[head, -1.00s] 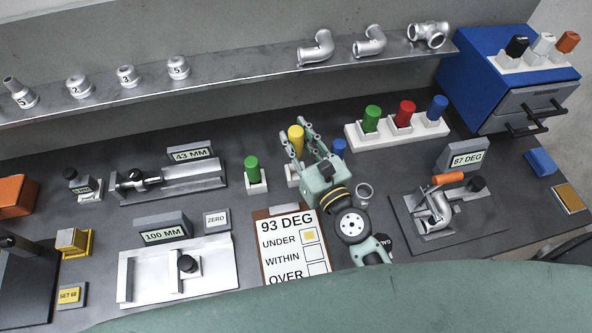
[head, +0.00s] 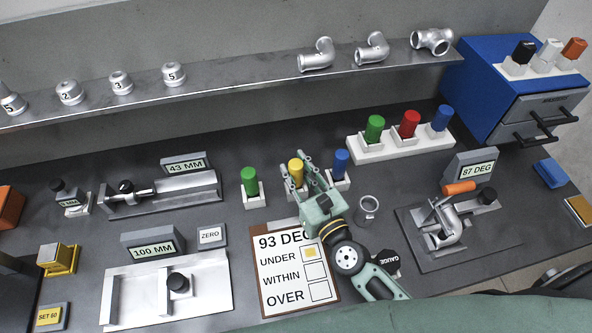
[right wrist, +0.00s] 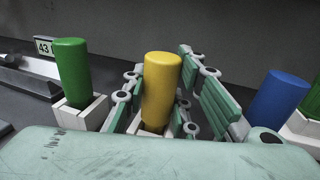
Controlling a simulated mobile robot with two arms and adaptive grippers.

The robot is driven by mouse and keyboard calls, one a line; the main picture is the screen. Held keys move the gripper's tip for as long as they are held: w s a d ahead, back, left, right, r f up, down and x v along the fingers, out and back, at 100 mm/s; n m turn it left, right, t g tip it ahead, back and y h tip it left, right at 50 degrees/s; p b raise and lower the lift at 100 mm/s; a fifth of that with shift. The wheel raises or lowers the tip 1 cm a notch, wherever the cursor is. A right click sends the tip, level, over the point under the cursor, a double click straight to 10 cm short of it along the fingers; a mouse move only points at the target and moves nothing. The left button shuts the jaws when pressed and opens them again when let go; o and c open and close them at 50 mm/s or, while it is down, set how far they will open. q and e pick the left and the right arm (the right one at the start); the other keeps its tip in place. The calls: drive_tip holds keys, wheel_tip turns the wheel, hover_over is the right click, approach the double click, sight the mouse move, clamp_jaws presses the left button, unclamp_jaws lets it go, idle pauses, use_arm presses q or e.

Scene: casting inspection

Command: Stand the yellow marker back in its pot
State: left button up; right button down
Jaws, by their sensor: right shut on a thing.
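The yellow marker (head: 296,168) is upright between the fingers of my right gripper (head: 307,178), and it also shows in the right wrist view (right wrist: 161,88). The right gripper (right wrist: 172,108) is shut on it. The marker's lower end is at its white pot (right wrist: 143,128), mostly hidden by the gripper; it appears to be in the pot, but how deep it sits I cannot tell. My left gripper is not in view.
A green marker (head: 249,180) stands in a pot to the left, and a blue marker (head: 341,163) in one close on the right. A clipboard (head: 264,295) and a metal ring (head: 367,210) lie nearer. A shelf of castings (head: 240,78) runs behind.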

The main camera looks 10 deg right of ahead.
drive_tip(key=c, duration=1.4)
unclamp_jaws()
drive_tip(key=shift+f, duration=0.1)
drive_tip(key=shift+c, duration=0.2)
